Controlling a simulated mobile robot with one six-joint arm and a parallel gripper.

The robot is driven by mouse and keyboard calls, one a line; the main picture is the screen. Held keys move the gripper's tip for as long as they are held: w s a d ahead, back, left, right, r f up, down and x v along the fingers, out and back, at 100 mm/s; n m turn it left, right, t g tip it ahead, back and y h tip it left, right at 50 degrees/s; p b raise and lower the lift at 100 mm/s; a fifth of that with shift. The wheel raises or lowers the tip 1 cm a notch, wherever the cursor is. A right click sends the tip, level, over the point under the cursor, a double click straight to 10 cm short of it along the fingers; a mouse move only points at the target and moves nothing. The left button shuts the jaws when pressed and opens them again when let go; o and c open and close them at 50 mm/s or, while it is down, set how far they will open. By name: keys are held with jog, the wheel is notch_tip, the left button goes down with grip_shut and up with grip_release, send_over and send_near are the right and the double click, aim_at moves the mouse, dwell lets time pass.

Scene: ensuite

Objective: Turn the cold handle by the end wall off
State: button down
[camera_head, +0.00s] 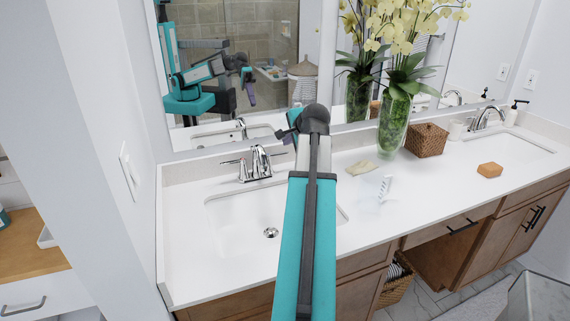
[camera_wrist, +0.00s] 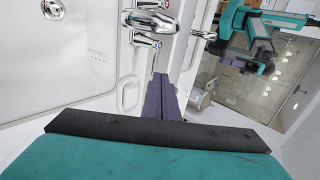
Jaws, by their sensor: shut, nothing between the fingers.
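A chrome faucet (camera_head: 258,163) stands behind the left sink, near the left wall. Its left lever handle (camera_head: 231,162) points left. The right handle is close to my gripper and partly hard to make out. In the wrist view the faucet (camera_wrist: 155,20) is at the top, with the nearer handle (camera_wrist: 145,41) just beyond my fingertips. My gripper (camera_wrist: 161,77) has purple fingers, shut and empty, seemingly apart from that handle. In the head view my gripper (camera_head: 287,137) is mostly hidden behind my wrist, right of the faucet. Any running water cannot be made out.
The left sink (camera_head: 225,215) lies in front of the faucet. The mirror (camera_head: 240,60) rises close behind. To the right are a soap dish (camera_head: 361,168), a glass vase of orchids (camera_head: 394,120), a woven basket (camera_head: 427,140) and a second faucet (camera_head: 489,117).

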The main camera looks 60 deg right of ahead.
jog(key=shift+m+h, duration=0.3)
jog(key=s+f+b, duration=0.1)
jog(key=b, duration=0.1)
jog(key=d+f+b, duration=0.1)
jog(key=f+b, duration=0.1)
jog(key=s+f+b, duration=0.1)
jog(key=f+b, duration=0.1)
jog(key=shift+s+d, duration=0.3)
jog(key=shift+w, duration=0.1)
send_near(276, 154)
jog(key=d+f, duration=0.4)
jog(key=shift+w+d+f+p, duration=0.1)
jog(key=shift+w+d+p, duration=0.2)
jog(key=shift+w, duration=0.25)
jog(key=shift+w+d+f+p, duration=0.1)
jog(key=shift+w+d+p, duration=0.05)
jog(key=shift+w+p, duration=0.3)
jog(key=shift+w+d, duration=0.1)
